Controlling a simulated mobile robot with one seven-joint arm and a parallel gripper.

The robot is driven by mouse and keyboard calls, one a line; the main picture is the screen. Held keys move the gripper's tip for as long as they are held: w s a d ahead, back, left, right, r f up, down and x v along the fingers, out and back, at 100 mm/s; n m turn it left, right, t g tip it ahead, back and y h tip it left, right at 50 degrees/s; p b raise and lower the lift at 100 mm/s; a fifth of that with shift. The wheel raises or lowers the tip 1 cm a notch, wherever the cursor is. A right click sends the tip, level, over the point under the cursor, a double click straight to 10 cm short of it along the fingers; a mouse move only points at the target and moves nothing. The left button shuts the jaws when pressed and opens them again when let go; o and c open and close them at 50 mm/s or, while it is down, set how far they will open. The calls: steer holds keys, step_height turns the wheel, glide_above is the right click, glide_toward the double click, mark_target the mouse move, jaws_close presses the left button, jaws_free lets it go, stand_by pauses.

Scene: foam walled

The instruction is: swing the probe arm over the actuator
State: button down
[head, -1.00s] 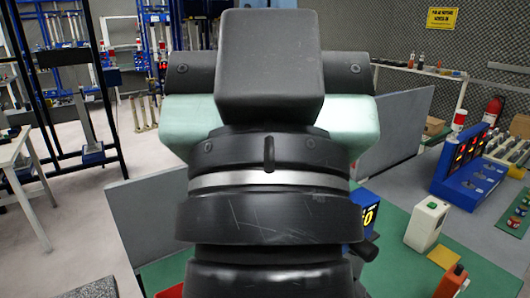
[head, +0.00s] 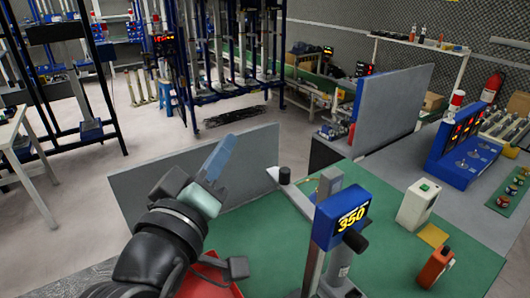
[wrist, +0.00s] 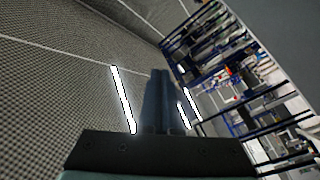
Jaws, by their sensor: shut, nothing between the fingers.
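A test stand with a blue display head (head: 341,215) reading 350 stands on the green bench mat (head: 255,248). A grey upright (head: 312,262) is below the head, and a black knob (head: 355,240) sticks out at its front. A grey bar with a black cylinder (head: 285,175) at its far end reaches out behind the head; I cannot tell for sure if it is the probe arm. A grey cylinder (head: 340,262) stands under the head, perhaps the actuator. My gripper (head: 228,142) is shut and empty, raised left of the stand. Its fingers are together in the wrist view (wrist: 158,78).
A red tray (head: 215,278) lies partly hidden behind my arm. A white box with a green button (head: 418,203) and an orange bottle (head: 436,268) stand right of the stand. Grey panels (head: 245,160) edge the bench at the back.

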mark_target(292, 187)
steer(key=s+a+f+n+g+h+p, duration=0.2)
steer(key=s+a+f+n+g+h, duration=0.1)
steer(key=f, duration=0.6)
steer(key=s+n+h, duration=0.1)
steer(key=s+n, duration=0.1)
steer(key=shift+s+n+h+p, duration=0.15)
steer(key=shift+n+h+p, duration=0.15)
steer(key=shift+n+p, duration=0.1)
steer(key=shift+a+f, duration=0.1)
steer(key=s+d+p+x, duration=0.1)
steer(key=p+x, duration=0.4)
steer(key=x, duration=0.8)
steer(key=shift+s+d, duration=0.35)
steer(key=shift+d, duration=0.4)
steer(key=shift+w, duration=0.1)
